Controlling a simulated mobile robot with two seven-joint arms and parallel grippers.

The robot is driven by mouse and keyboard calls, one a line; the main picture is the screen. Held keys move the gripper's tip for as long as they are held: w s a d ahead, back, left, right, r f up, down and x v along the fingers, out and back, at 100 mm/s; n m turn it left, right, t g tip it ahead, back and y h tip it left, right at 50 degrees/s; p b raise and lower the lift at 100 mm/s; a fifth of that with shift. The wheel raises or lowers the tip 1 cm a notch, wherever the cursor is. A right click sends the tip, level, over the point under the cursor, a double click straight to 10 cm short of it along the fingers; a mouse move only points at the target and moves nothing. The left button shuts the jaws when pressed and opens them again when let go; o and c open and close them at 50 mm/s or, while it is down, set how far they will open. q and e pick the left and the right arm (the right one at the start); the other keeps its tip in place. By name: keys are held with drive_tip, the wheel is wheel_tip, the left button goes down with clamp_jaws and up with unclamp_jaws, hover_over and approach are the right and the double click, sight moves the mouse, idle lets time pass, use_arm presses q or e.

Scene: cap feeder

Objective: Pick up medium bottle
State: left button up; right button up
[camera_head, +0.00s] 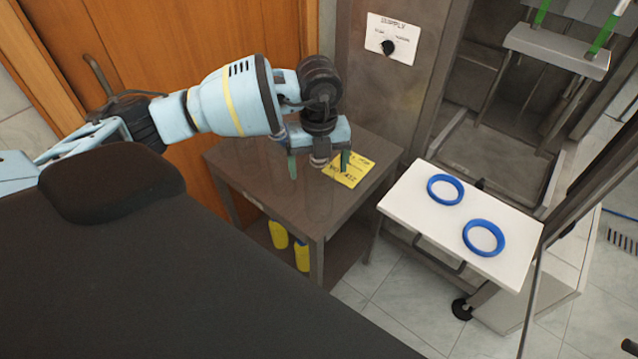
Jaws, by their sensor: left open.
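My left gripper (319,164) is open, with its two green fingers pointing down over the brown side table (245,165). Two yellow bottle-like objects, a left one (279,234) and a right one (302,257), stand on the lower shelf under the tabletop, below the gripper. They are partly hidden by the table and my dark body, so I cannot tell which is the medium bottle. My right gripper is not in view.
A yellow note (349,171) lies on the tabletop beside the right finger. To the right is a white tray (405,197) with two blue rings (445,189). A metal cabinet with a supply knob (388,47) stands behind. A wooden door (170,50) is at the back left.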

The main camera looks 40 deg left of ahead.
use_arm(q)
drive_tip(key=shift+c, duration=0.5)
drive_tip(key=c, duration=1.2)
drive_tip(key=shift+r, duration=0.15)
